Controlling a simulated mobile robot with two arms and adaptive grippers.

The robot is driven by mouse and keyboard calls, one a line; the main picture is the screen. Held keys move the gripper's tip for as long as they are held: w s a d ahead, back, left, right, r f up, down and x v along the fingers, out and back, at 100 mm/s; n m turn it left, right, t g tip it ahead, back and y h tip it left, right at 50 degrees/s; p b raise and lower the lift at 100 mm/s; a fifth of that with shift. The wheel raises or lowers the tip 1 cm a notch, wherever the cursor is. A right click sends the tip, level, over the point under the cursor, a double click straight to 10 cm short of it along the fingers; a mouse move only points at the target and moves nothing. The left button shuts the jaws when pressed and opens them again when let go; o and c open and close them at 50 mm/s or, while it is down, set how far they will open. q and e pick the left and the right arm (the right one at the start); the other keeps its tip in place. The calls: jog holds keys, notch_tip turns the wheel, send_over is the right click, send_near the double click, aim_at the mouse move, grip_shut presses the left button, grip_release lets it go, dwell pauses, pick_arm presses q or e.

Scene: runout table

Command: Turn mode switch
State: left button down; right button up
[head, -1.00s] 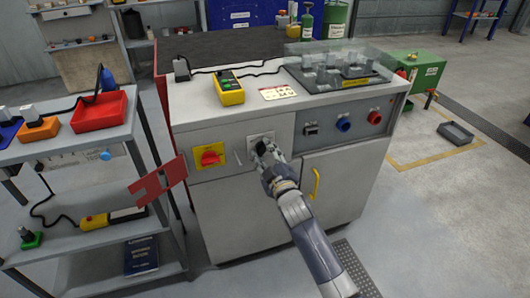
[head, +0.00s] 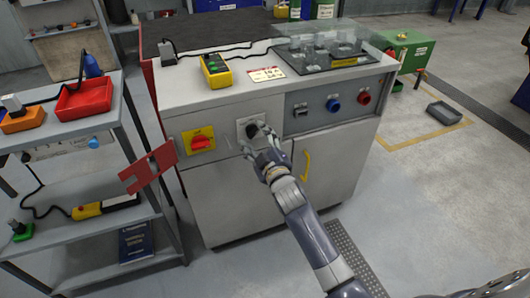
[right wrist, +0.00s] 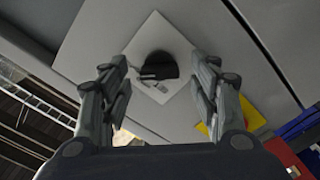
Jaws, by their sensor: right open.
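The mode switch (head: 252,130) is a black knob on a square white plate on the front of the grey cabinet (head: 235,185). In the right wrist view the black knob (right wrist: 160,66) shows ahead of the fingers, between them, on its tilted plate. My right gripper (head: 256,143) is open and empty, with its fingertips just in front of and below the knob. In the right wrist view the two fingers (right wrist: 160,85) are spread apart and the knob is clear of them. My left gripper does not show.
A red rotary switch (head: 201,143) on a yellow plate sits left of the mode switch. A yellow handle (head: 306,165) is at the right. A red lockout flag (head: 148,169) sticks out at the left. A shelf cart (head: 80,135) stands left.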

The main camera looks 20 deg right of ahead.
jog(key=s, duration=1)
jog(key=shift+s+d, duration=0.2)
jog(key=shift+s, duration=0.1)
